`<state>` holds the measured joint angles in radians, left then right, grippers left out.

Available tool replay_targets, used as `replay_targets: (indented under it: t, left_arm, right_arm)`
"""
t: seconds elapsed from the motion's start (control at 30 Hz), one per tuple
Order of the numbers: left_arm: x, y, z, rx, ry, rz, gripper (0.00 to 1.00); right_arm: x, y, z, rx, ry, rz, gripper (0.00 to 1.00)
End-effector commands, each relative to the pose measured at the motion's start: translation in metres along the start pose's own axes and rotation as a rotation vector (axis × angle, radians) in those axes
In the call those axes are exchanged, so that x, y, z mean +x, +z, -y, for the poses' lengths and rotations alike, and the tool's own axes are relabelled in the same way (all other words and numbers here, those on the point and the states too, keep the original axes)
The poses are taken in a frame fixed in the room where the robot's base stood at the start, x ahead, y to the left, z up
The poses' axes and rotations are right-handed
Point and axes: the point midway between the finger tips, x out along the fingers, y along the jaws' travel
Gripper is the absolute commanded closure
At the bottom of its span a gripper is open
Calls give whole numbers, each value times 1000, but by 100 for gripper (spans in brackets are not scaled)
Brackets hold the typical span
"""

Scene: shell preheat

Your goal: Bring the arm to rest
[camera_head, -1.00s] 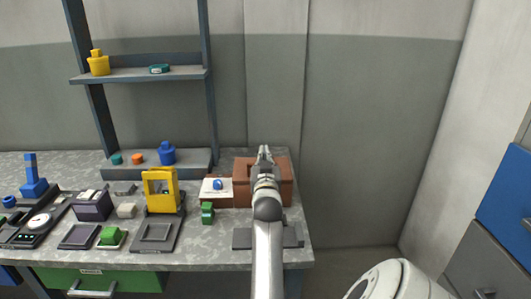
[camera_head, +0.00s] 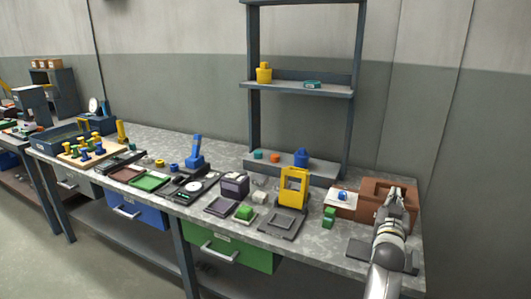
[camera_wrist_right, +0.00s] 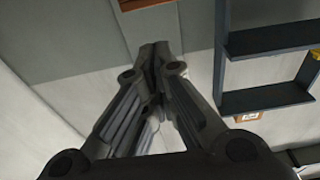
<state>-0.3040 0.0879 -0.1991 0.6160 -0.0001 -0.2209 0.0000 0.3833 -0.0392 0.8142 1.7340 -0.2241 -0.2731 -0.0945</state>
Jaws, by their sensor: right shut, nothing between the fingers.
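My right gripper (camera_head: 394,196) shows at the right of the head view, in front of the brown box (camera_head: 372,190) at the right end of the bench. It points up and away and partly covers the box. In the right wrist view its fingers (camera_wrist_right: 155,50) come together at the tips with nothing between them. My right arm comes in from the lower right of the head view. My left gripper is in neither view.
The grey bench (camera_head: 325,250) carries a yellow frame (camera_head: 293,187), a green block (camera_head: 329,218), trays and a peg board (camera_head: 86,150). A dark shelf rack (camera_head: 300,87) stands at the back. A dark plate (camera_head: 360,250) lies by my arm.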

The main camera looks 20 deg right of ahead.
Motion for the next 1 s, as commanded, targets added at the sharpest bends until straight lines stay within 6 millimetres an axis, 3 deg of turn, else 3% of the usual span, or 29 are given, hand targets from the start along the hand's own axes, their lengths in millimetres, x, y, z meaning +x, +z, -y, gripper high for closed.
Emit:
replay_targets:
  t: [0.23,0.37,0.47,0.63,0.8,1.0]
  left_arm:
    - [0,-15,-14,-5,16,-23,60]
    - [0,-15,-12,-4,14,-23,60]
    - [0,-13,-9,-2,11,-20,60]
    - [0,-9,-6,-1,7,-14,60]
    - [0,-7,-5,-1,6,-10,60]
    - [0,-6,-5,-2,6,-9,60]
  right_arm:
    - [-12,8,11,-34,-46,42,100]
    - [-47,33,42,-113,-163,158,100]
    - [-94,63,70,-190,-282,289,100]
    - [-202,120,105,-321,-487,548,100]
    - [-318,162,109,-440,-661,801,100]
    - [-420,182,93,-540,-796,1020,100]
